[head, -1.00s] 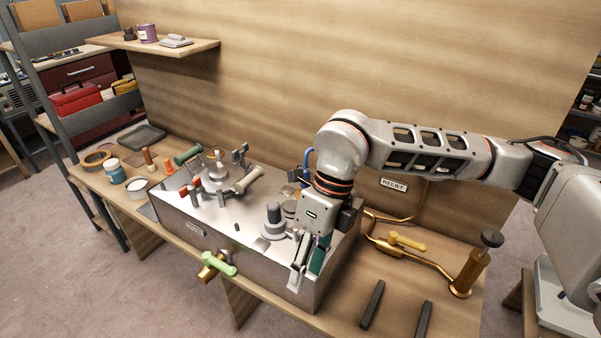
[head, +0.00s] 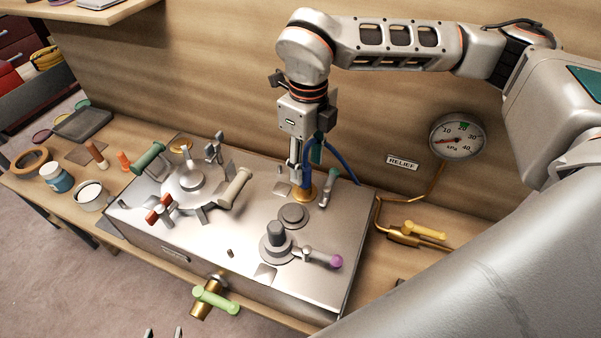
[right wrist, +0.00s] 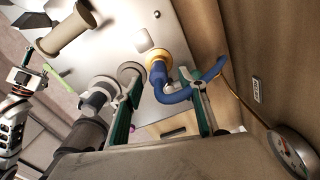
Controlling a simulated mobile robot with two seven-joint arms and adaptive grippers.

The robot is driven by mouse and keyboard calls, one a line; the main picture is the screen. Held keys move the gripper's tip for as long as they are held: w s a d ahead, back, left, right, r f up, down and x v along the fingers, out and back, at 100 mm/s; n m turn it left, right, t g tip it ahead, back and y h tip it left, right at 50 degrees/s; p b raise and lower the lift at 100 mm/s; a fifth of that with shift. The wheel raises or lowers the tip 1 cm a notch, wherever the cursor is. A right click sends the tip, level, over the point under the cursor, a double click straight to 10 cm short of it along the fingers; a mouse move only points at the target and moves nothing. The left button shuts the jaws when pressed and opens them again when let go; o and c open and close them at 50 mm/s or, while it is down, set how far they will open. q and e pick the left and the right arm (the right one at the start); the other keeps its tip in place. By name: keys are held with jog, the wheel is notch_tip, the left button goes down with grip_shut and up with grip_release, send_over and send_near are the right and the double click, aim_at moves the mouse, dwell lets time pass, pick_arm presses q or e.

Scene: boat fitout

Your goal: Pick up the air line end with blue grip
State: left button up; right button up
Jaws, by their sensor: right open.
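The air line end with blue grip (right wrist: 174,93) shows in the right wrist view as a thick blue bend meeting a round brass fitting (right wrist: 158,60). In the head view the blue line (head: 343,168) shows partly behind my right gripper, by the brass fitting (head: 303,194) at the back of the metal box. My right gripper (head: 311,178) points down there, open. In the right wrist view its green-padded fingers (right wrist: 167,86) lie on either side of the blue grip; contact cannot be told. My left gripper (head: 163,333) shows only two separated tips at the bottom edge.
The metal box (head: 225,238) carries several fittings, including a grey knob (head: 276,245) and a lever with a purple ball (head: 335,261). A gauge (head: 457,136) and RELIEF label (head: 402,162) are on the back wall. A yellow-handled valve (head: 425,230) stands right of the box.

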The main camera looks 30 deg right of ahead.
aim_at(305, 182)
jog(key=shift+f, duration=0.55)
jog(key=shift+s+f, duration=0.1)
jog(key=shift+f, duration=0.25)
notch_tip(305, 182, down, 4)
jog(key=shift+a+r+p, duration=0.15)
jog(key=shift+r+p, duration=0.1)
jog(key=shift+p, duration=0.2)
jog(key=shift+w+f, duration=0.2)
jog(key=shift+f, duration=0.3)
pick_arm(q)
jog(key=shift+w+r, duration=0.15)
jog(key=shift+r, duration=0.45)
pick_arm(e)
grip_shut()
